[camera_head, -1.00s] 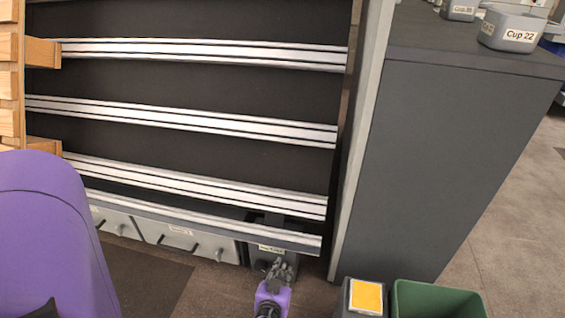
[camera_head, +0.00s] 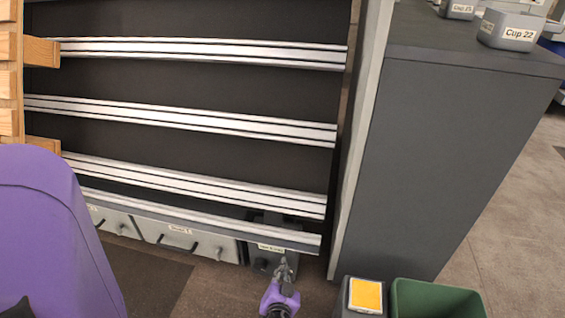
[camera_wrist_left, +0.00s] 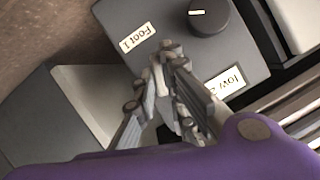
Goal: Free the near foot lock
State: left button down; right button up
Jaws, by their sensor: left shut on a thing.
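The near foot lock looks to be the dark grey box (camera_head: 260,262) low under the bottom rail. In the left wrist view the box (camera_wrist_left: 180,28) has a label reading "Foot 1", a second partly hidden label ending in "low 2", and a black round knob (camera_wrist_left: 209,17) with a white mark. My left gripper (camera_head: 284,264) is at the front of this box. In the left wrist view its fingers (camera_wrist_left: 166,62) are nearly together at the box's edge, around a small pale piece that they mostly hide. My right gripper is out of view.
Grey drawers (camera_head: 178,236) stand left of the box. Silver rails (camera_head: 190,117) cross the dark panel above. A green bin (camera_head: 440,300) and a dark box with a yellow top (camera_head: 366,296) stand to the right, beside a tall grey cabinet (camera_head: 430,160).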

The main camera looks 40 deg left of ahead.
pick_arm(q)
jog(key=m+y, duration=0.1)
jog(key=m, duration=0.2)
jog(key=m+y, duration=0.2)
jog(key=m, duration=0.1)
jog(key=m+y, duration=0.2)
jog(key=shift+w+d+f+m, duration=0.2)
jog(key=shift+d+f+m, duration=0.1)
jog(key=shift+m, duration=0.4)
dwell(0.3)
jog(key=c, duration=1.8)
grip_release()
jog(key=shift+f, duration=0.1)
jog(key=shift+v, duration=3.75)
